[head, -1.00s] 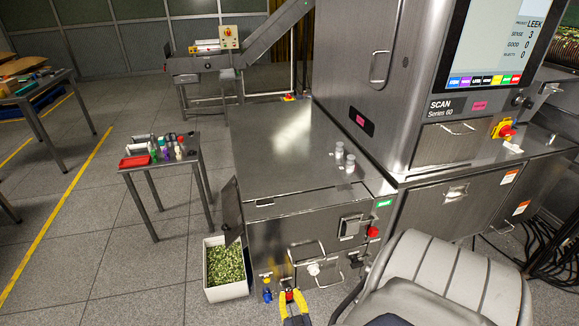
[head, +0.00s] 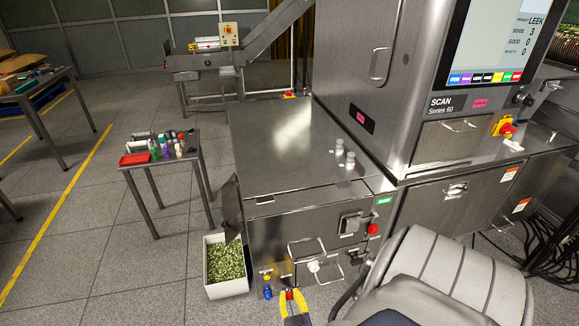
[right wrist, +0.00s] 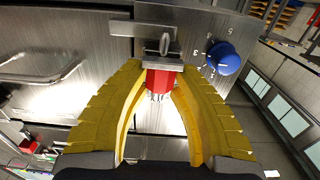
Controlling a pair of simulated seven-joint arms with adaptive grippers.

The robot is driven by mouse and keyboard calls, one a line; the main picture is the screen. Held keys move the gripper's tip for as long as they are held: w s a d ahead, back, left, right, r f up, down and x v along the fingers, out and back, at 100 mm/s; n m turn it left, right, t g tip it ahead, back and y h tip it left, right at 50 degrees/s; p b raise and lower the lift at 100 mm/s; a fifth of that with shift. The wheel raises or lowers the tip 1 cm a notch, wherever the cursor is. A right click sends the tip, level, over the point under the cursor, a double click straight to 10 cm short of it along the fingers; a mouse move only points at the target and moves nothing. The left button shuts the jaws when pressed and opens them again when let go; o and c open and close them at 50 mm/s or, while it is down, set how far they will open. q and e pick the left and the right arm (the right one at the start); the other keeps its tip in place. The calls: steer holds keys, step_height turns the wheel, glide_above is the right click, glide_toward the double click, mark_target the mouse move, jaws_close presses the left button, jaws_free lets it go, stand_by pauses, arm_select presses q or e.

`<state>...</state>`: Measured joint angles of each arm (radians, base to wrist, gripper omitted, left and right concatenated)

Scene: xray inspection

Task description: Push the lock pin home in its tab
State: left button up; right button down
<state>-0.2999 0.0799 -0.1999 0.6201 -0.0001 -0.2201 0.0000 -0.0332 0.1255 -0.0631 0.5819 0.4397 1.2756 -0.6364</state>
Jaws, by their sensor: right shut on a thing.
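The lock pin (right wrist: 160,82) has a red body and shows between the yellow fingers of my right gripper (right wrist: 160,72) in the right wrist view. The fingers are shut on it from both sides. Its far end meets the metal tab (right wrist: 163,60) on the steel panel; how deep it sits in the tab is hidden. In the head view my right gripper (head: 292,297) is at the low front of the steel cabinet, with a bit of red (head: 288,293) at its tips. My left gripper is not in view.
A blue knob (right wrist: 223,58) sits close right of the tab. A bar handle (right wrist: 45,66) is on the panel to the left. In the head view a white bin of green pieces (head: 226,264) stands left of the gripper, and a grey chair (head: 450,270) stands right.

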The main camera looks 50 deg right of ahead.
steer(key=c, duration=1.1)
jaws_free()
steer(key=shift+f, duration=0.1)
steer(key=shift+s, duration=0.1)
steer(key=v, duration=1.1)
steer(key=shift+s+a, duration=0.25)
steer(key=shift+s, duration=0.05)
